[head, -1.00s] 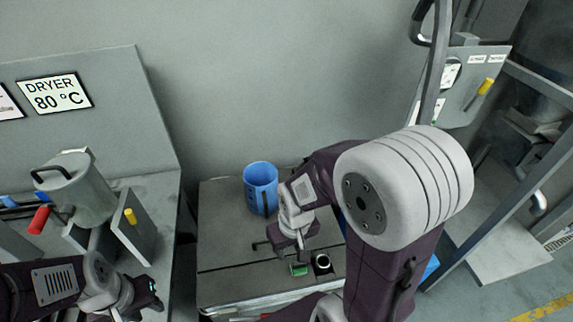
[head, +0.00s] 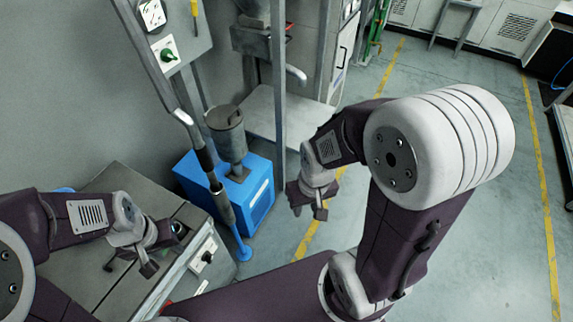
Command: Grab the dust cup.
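A grey cylindrical canister with a small dark handle on its lid (head: 227,133) stands upright on a blue box unit (head: 258,192); it looks like the dust cup, though no label shows. My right gripper (head: 308,210) hangs in the air to the right of the blue unit, apart from it. Its fingers look parted, with nothing between them. My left gripper (head: 130,264) is over the grey bench at the lower left, far from the canister. Its fingers look parted and empty.
A grey pole with a black grip (head: 213,180) stands before the blue unit and canister. A metal frame post (head: 278,90) rises behind them. The grey bench (head: 118,185) lies left. Open floor with yellow lines (head: 470,110) extends right.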

